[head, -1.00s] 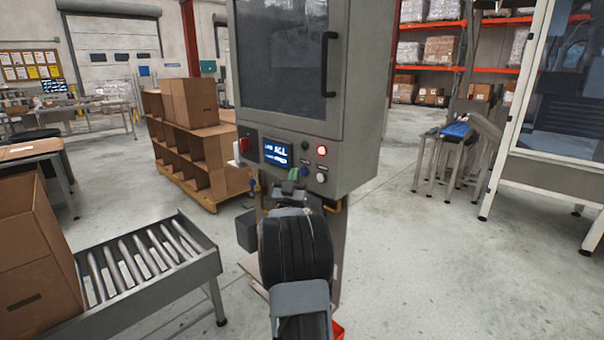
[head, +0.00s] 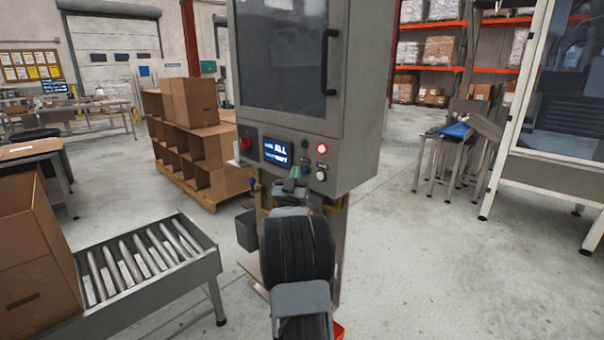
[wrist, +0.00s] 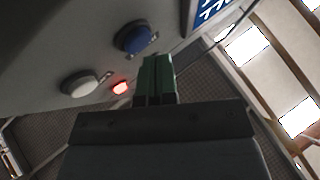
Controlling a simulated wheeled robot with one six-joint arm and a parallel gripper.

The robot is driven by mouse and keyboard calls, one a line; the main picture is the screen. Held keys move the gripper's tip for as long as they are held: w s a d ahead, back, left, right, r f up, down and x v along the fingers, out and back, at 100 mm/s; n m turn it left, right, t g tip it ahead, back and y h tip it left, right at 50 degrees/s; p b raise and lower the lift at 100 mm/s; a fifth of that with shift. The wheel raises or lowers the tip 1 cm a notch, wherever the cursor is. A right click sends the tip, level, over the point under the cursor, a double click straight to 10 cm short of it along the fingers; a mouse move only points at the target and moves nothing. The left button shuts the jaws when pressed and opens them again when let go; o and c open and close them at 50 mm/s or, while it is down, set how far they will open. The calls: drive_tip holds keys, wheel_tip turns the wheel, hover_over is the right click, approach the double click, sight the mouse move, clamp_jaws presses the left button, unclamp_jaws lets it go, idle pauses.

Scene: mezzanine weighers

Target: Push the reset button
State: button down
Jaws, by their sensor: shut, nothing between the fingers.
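A blue round button (wrist: 133,38) sits on the grey machine panel in the wrist view, beside a white round button (wrist: 80,85) and a small lit red lamp (wrist: 120,87). I can read no label that says which is reset. My gripper (wrist: 156,66) has green fingertips, closed together and empty. They are just beside the blue button in the picture; I cannot tell whether they touch the panel. In the head view the gripper tips (head: 294,173) are in front of the panel, under its display. The white button (head: 321,176) and lit red lamp (head: 322,149) are to their right.
The panel also has a lit display (head: 277,152) and a red knob (head: 245,144) at the left. The cabinet (head: 358,150) overhangs its stand. A roller conveyor (head: 200,262) with cartons is at left front. Floor at the right (head: 420,260) is clear.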

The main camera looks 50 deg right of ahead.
drive_tip(key=shift+d+b, duration=0.45)
drive_tip(key=shift+d, duration=0.15)
idle(0.7)
drive_tip(key=shift+a, duration=0.1)
idle(0.4)
drive_tip(key=shift+a+b, duration=0.65)
drive_tip(key=shift+a, duration=0.05)
drive_tip(key=shift+w+a+b, duration=0.2)
drive_tip(key=shift+a+b, duration=1.2)
drive_tip(key=shift+a, duration=1.15)
